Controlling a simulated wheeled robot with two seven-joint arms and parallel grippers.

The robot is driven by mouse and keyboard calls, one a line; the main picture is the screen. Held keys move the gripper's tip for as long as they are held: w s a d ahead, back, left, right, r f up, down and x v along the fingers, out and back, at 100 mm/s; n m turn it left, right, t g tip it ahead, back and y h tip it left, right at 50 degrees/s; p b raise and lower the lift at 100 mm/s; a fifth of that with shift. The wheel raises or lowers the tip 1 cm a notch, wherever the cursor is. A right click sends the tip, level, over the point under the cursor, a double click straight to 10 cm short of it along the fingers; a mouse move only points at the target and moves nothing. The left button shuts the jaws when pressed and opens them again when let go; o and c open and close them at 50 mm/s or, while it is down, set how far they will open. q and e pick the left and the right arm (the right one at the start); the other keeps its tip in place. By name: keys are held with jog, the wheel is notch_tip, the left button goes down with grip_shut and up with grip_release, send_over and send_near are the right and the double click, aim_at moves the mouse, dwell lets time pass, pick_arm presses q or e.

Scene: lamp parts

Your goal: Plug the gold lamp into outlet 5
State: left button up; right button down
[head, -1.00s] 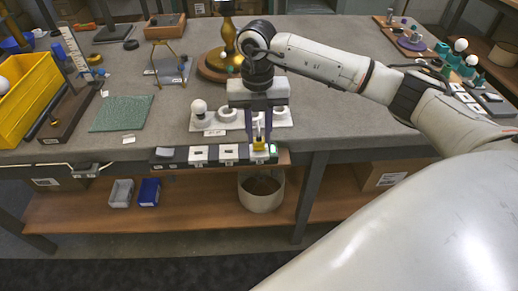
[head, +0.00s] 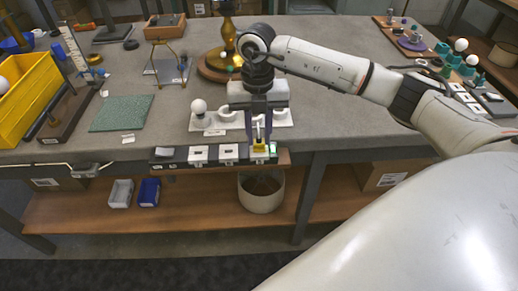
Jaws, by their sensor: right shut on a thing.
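The gold lamp (head: 228,36) stands at the back of the table, its lower stem and round base (head: 213,68) showing left of my right wrist. My right gripper (head: 260,139) points down at the table's front edge, shut on a yellow plug (head: 260,144). The plug is at the right end of the dark outlet strip (head: 180,157), over or at the rightmost outlet; the fingers hide that outlet, and I cannot tell if the plug is seated. Two white outlets (head: 198,154) and (head: 229,152) show to its left. Outlet numbers are unreadable. My left gripper is not in view.
A white tray with a bulb and round sockets (head: 213,124) lies just behind the strip. A green mat (head: 122,113) and yellow bin (head: 27,95) are at left. Bulbs and teal parts (head: 463,60) stand at right. A bucket (head: 261,192) is on the lower shelf.

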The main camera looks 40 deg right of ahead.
jog(key=shift+s+f, duration=0.1)
jog(key=shift+f, duration=0.05)
jog(key=c, duration=1.4)
grip_release()
